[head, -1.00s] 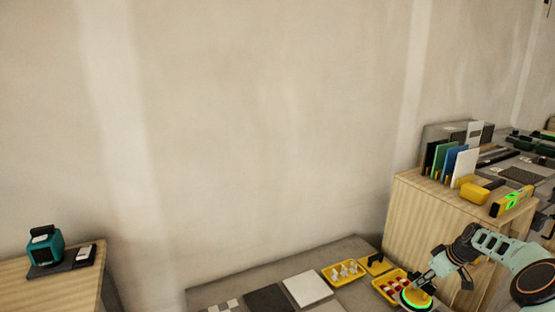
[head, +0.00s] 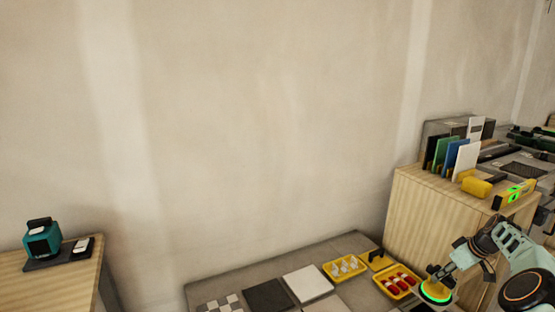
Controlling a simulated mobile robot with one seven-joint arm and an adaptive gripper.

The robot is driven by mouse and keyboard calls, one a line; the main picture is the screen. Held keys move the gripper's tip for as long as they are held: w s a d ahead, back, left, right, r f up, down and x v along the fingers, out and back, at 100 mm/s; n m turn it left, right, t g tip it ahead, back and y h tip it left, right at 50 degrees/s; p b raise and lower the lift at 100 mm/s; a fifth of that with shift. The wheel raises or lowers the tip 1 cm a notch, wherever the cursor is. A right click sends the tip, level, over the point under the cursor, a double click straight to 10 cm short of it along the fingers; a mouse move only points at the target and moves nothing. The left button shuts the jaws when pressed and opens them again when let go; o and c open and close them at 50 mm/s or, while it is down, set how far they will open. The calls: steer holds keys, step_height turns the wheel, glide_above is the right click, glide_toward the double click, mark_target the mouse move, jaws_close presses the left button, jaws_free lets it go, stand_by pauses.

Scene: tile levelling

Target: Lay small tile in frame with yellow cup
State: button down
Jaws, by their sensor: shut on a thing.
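My gripper (head: 437,272) is at the lower right in the head view, shut on the yellow cup (head: 435,292), a round suction cup with a glowing green ring. The cup is to the right of the yellow tray of red pieces. A grey edge shows around the cup's underside; I cannot tell whether it is the small tile. The frame cannot be made out for certain. Larger tiles lie on the low grey surface (head: 215,290): a white tile (head: 307,284), a dark tile (head: 268,297) and a checkered one (head: 222,303), partly cut off.
A yellow tray of white pieces (head: 345,268) and a yellow tray of red pieces (head: 397,284) lie left of my gripper. A wooden cabinet (head: 425,222) stands behind it, with colored panels (head: 450,157) and a level (head: 514,194) on top. A teal device (head: 42,240) stands far left.

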mark_target(437, 287)
steer(key=shift+f+b, duration=1.5)
steer(key=shift+f, duration=0.6)
steer(key=shift+f, duration=0.15)
steer(key=shift+f+b, duration=1.3)
steer(key=shift+f, duration=0.15)
steer(key=shift+f+b, duration=0.7)
steer(key=shift+f, duration=0.3)
stand_by(0.6)
steer(key=c, duration=1.8)
jaws_free()
steer(key=shift+o, duration=0.2)
steer(key=shift+f, duration=0.1)
steer(key=shift+s, duration=0.1)
